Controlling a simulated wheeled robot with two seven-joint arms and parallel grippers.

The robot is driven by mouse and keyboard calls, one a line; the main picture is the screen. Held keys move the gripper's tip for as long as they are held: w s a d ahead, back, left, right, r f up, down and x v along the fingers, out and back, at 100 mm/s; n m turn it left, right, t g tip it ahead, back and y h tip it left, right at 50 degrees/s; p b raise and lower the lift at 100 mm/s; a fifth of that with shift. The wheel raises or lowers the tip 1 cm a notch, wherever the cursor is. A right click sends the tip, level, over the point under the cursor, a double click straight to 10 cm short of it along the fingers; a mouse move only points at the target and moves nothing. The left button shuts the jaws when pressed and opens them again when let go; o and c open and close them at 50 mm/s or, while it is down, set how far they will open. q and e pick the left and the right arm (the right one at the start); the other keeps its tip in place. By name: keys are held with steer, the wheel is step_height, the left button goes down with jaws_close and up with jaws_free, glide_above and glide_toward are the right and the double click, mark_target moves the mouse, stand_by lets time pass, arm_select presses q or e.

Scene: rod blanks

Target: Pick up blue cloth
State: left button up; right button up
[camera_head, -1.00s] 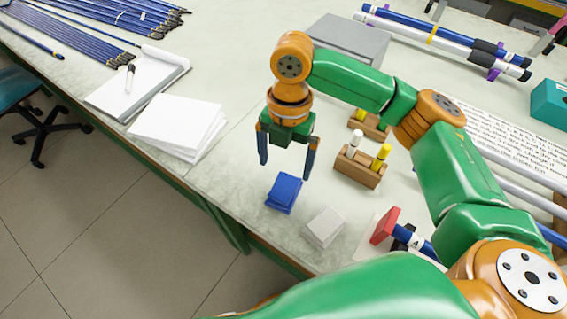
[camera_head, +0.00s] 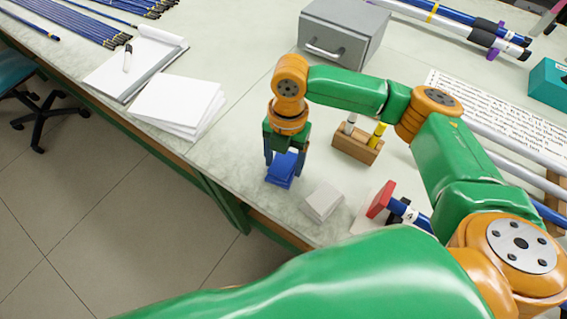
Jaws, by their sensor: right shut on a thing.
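The blue cloth (camera_head: 281,172) is a small folded stack on the pale table, near its front edge. My right gripper (camera_head: 285,164) points down over it, with its fingers closed on either side of the cloth. The cloth appears to be at table level; any gap beneath it cannot be told. My left gripper is not in view.
A stack of grey-white cloths (camera_head: 323,202) lies just right of the blue one. A wooden holder (camera_head: 356,148) with markers stands behind. Paper stacks (camera_head: 176,105) lie left, and a grey metal box (camera_head: 342,36) stands at the back. A red-headed tool (camera_head: 381,199) lies to the right.

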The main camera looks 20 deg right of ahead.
steer(key=shift+r, duration=1.3)
steer(key=s+d+r, duration=0.5)
steer(key=s+r, duration=0.5)
steer(key=s, duration=0.3)
steer(key=shift+d+r, duration=0.2)
